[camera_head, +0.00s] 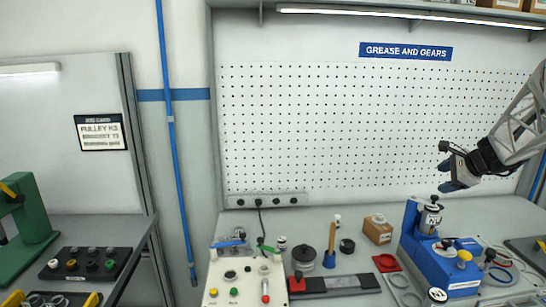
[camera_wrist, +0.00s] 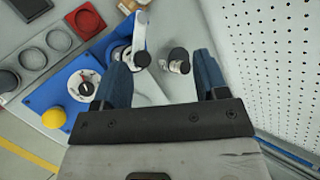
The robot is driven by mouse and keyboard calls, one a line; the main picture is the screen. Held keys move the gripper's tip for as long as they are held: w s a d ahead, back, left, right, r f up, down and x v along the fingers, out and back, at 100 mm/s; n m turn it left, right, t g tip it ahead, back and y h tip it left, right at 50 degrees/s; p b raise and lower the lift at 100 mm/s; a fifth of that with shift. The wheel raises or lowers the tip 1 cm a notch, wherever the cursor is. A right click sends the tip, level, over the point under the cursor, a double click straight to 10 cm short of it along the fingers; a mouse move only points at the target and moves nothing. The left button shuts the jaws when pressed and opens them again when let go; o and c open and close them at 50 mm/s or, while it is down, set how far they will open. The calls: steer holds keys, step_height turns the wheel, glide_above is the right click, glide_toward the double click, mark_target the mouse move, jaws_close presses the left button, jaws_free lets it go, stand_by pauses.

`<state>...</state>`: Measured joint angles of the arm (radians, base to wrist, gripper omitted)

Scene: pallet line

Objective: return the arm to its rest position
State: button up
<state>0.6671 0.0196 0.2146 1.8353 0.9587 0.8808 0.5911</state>
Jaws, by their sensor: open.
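My gripper (camera_head: 447,175) is at the right in the head view, raised above the bench in front of the pegboard. Its two blue-padded fingers stand apart. In the wrist view the open fingers (camera_wrist: 162,78) have nothing clamped between them. A small dark-capped container (camera_wrist: 180,61) shows between the fingers, seemingly below them; its distance is unclear. Part of my arm runs off the right edge of the head view, and its overall pose is not visible.
A blue fixture (camera_head: 449,268) with a labelled canister (camera_head: 430,218) stands below my gripper. A cardboard box (camera_head: 378,230) is left of it. The white pegboard (camera_head: 330,120) rises behind. Air left of my gripper is clear.

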steer(key=s+a+n+g, duration=0.1)
steer(key=s+a+n, duration=0.3)
steer(key=a, duration=0.5)
steer(key=s+a+r+n+g, duration=0.1)
steer(key=s+a+n+g, duration=0.15)
steer(key=s+a, duration=0.45)
steer(key=s+a+n, duration=0.4)
steer(key=a, duration=0.6)
steer(key=s+a+f+n+h, duration=0.1)
steer(key=s+a+f+n, duration=0.1)
steer(key=s, duration=0.5)
steer(key=s+a+f+n+g+h, duration=0.1)
steer(key=s+a+f+n, duration=0.1)
steer(key=s+a+n, duration=0.3)
steer(key=s+a+f+n+g+h, duration=0.1)
steer(key=s+a+f+n, duration=0.2)
steer(key=s, duration=0.7)
steer(key=shift+s+a+h, duration=0.3)
steer(key=shift+a+h, duration=0.1)
steer(key=shift+a, duration=0.7)
